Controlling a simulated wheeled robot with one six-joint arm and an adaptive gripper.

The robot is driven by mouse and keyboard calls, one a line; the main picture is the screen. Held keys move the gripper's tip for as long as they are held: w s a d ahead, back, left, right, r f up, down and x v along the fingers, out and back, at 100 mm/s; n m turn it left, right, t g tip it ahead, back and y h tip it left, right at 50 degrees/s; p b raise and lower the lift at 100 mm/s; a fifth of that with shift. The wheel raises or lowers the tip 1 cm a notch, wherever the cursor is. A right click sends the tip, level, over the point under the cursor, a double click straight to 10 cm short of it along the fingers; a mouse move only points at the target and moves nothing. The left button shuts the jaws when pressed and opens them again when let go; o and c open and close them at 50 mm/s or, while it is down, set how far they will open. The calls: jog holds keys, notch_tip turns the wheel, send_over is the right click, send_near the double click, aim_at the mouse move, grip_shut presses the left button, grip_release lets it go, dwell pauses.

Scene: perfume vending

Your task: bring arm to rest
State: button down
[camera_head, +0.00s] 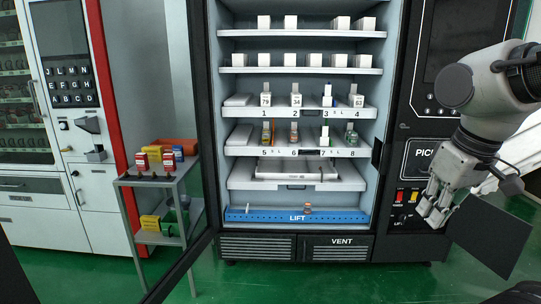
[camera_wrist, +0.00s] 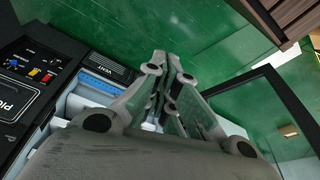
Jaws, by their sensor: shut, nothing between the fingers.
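My gripper (camera_head: 435,211) is at the right in the head view, at the end of my grey arm, in front of the vending machine's right control panel. Its fingers point down and to the left. In the wrist view my gripper (camera_wrist: 172,62) has its fingertips together with nothing between them. The open vending machine (camera_head: 300,112) fills the middle of the head view, with several shelves and small bottles standing on them. The blue lift tray (camera_head: 297,216) is at its bottom.
A small metal cart (camera_head: 158,181) with red and yellow items stands at the left. A white locker machine (camera_head: 65,100) is behind it. A dark flap (camera_head: 490,238) sticks out at the lower right, close to my gripper. The green floor (camera_head: 310,282) in front is clear.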

jog(key=s+d+r+m+t, duration=0.1)
jog(key=s+d+m, duration=0.1)
jog(key=d, duration=0.4)
jog(key=shift+s+r+m+t+h, duration=0.3)
jog(key=shift+r+m+h, duration=0.1)
jog(key=shift+m, duration=0.2)
